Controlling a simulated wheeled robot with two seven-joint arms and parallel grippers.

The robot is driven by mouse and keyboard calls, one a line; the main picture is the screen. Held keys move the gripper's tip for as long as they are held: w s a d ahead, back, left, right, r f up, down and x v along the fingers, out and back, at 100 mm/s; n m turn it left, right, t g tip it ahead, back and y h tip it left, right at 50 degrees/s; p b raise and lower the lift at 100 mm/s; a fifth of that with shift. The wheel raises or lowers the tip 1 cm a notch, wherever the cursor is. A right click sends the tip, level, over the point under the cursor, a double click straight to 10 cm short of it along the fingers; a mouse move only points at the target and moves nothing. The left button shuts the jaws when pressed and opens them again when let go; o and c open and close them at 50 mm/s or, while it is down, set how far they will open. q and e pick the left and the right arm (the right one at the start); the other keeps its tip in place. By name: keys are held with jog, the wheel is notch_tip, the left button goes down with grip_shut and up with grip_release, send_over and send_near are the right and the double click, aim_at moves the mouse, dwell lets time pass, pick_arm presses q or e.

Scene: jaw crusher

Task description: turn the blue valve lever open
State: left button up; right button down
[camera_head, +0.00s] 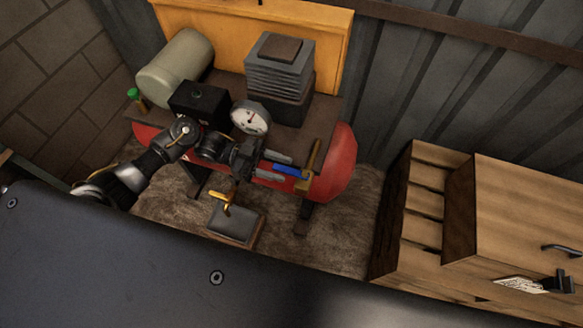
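The blue valve lever (288,170) lies on the right side of the red compressor tank (343,165), beside an upright brass pipe (313,160). My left gripper (288,169) comes in from the left and points right. Its two grey fingers are apart, one on the upper side of the lever and one on the lower side. The lever's blue handle shows between the fingertips. I cannot tell whether either finger touches it. My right gripper is not in view.
A round gauge (250,117), a black box (199,101) and a finned motor block (280,68) stand close to my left arm. A pedal-like plate (234,221) lies below the gripper. A wooden crate (425,200) and box stand at right.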

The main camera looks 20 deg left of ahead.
aim_at(309, 177)
pick_arm(q)
jog(key=d, duration=0.2)
jog(key=shift+s+d+r, duration=0.1)
jog(key=shift+d+r, duration=0.05)
jog(key=shift+d, duration=0.15)
jog(key=shift+d+p, duration=0.35)
jog(key=shift+d, duration=0.3)
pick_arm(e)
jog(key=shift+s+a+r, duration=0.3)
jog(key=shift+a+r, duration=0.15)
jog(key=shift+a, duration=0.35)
pick_arm(q)
jog(key=shift+c, duration=0.8)
jog(key=c, duration=0.7)
grip_shut()
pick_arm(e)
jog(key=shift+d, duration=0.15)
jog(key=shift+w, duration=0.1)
